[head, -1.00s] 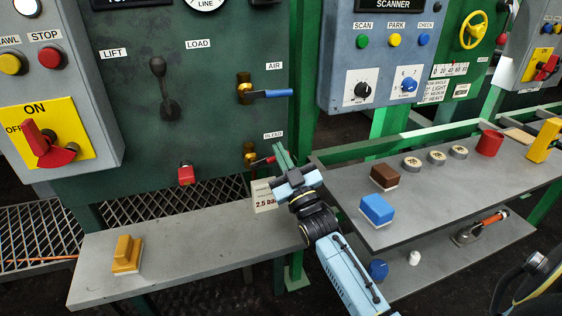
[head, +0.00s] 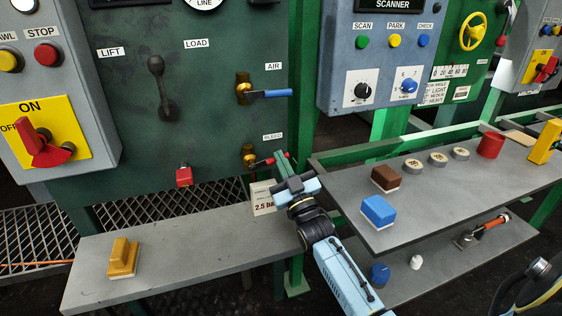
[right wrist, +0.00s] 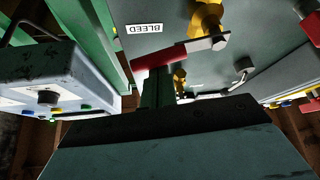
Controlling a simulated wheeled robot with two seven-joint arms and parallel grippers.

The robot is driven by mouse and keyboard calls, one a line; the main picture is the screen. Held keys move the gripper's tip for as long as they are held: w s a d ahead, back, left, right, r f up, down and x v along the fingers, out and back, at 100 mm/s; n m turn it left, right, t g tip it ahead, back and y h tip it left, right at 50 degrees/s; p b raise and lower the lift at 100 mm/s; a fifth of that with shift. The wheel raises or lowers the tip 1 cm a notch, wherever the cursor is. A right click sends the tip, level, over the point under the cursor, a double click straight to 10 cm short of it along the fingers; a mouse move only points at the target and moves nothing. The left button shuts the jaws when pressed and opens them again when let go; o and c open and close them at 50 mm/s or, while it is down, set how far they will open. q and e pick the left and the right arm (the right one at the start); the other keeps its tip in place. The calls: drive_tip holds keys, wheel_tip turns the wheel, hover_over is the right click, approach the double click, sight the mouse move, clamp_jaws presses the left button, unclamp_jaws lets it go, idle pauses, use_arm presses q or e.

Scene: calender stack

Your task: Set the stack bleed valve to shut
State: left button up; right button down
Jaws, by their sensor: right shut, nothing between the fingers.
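The bleed valve has a brass body (head: 249,156) low on the green panel, under the BLEED label (head: 272,137). Its red-gripped lever (head: 265,162) points right, roughly level and slightly upward. In the right wrist view the red grip (right wrist: 160,57) and the brass body (right wrist: 206,18) show, joined by a metal lever. My right gripper (head: 282,163) is shut and empty, its green fingers at the outer end of the lever. In the right wrist view the fingers (right wrist: 158,88) overlap the red grip; I cannot tell whether they touch.
The blue-handled air valve (head: 264,93) is above. A white 2.5 bar sign (head: 263,204) stands just below the gripper. A red block (head: 184,177) is on the panel to the left. A grey shelf (head: 190,255) lies below; a grey bench (head: 420,205) is at right.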

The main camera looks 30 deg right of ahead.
drive_tip(key=m+h, duration=0.1)
drive_tip(key=f+m+h, duration=0.1)
drive_tip(key=m, duration=0.1)
drive_tip(key=m+h, duration=0.1)
drive_tip(key=shift+d+f+m, duration=0.15)
drive_tip(key=shift+f+m, duration=0.15)
drive_tip(key=shift+m, duration=0.1)
drive_tip(key=shift+r+g, duration=0.15)
drive_tip(key=shift+g, duration=0.15)
